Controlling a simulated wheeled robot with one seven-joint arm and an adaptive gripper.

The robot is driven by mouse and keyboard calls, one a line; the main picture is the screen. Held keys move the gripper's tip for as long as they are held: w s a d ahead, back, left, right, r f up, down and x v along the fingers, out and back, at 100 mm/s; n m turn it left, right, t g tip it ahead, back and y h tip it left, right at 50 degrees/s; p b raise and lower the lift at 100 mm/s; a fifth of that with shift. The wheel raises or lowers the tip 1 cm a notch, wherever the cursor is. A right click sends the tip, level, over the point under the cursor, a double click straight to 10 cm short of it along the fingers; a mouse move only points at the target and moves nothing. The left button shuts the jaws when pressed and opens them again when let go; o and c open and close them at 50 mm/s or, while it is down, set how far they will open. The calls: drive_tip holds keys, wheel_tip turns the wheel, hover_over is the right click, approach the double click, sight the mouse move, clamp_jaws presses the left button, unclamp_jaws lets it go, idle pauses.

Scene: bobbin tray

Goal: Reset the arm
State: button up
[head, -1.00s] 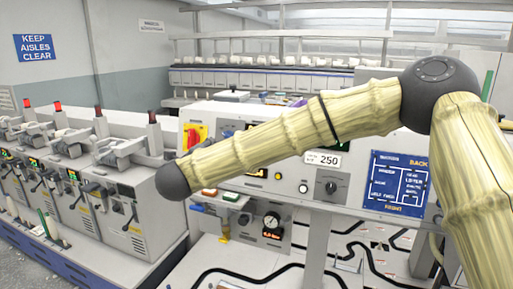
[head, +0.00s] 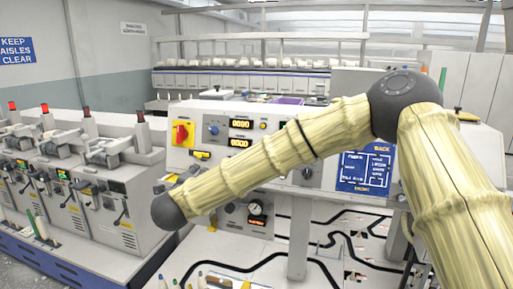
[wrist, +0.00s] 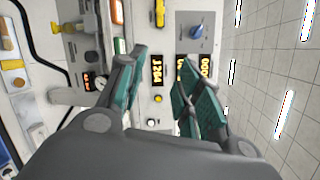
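My arm (head: 270,155) crosses the head view in front of a white control panel (head: 475,160), from a dark joint (head: 405,105) at the right to a dark rounded joint (head: 168,212) at lower left.
A row of grey machines (head: 130,235) with red-topped posts stands at the left. Below the panel is a pale surface with black curving lines (head: 250,270) and a gauge (head: 255,208). Racks of white bobbins (head: 240,63) stand at the back. A grey upright (head: 299,245) stands under the panel.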

drive_tip(key=s+d+f+n+g+y, duration=0.15)
drive_tip(key=s+d+f+n, duration=0.3)
drive_tip(key=f, duration=0.85)
drive_tip(key=s+d+f+n+g, duration=0.35)
drive_tip(key=s+d+f, duration=0.25)
drive_tip(key=f, duration=0.8)
drive_tip(key=s+d+f+n+g+y, duration=0.15)
drive_tip(key=s+d+f+n, duration=0.4)
drive_tip(key=f, duration=0.75)
drive_tip(key=s+d+f+n+g+h, duration=0.1)
drive_tip(key=s+d+f+n+g, duration=0.1)
drive_tip(key=s+d, duration=0.6)
drive_tip(key=s+d+f+n+g+h, duration=0.1)
drive_tip(key=s+d+f+n+g, duration=0.2)
drive_tip(key=s+d+f, duration=0.4)
drive_tip(key=s+d+f+n+g, duration=0.3)
drive_tip(key=s+d, duration=0.6)
drive_tip(key=s, duration=1.1)
wheel_tip(320, 180, down, 2)
drive_tip(key=shift+d+f+g+h, duration=0.2)
drive_tip(key=shift+g+h, duration=0.2)
drive_tip(key=shift+g, duration=0.45)
drive_tip(key=shift+n, duration=0.25)
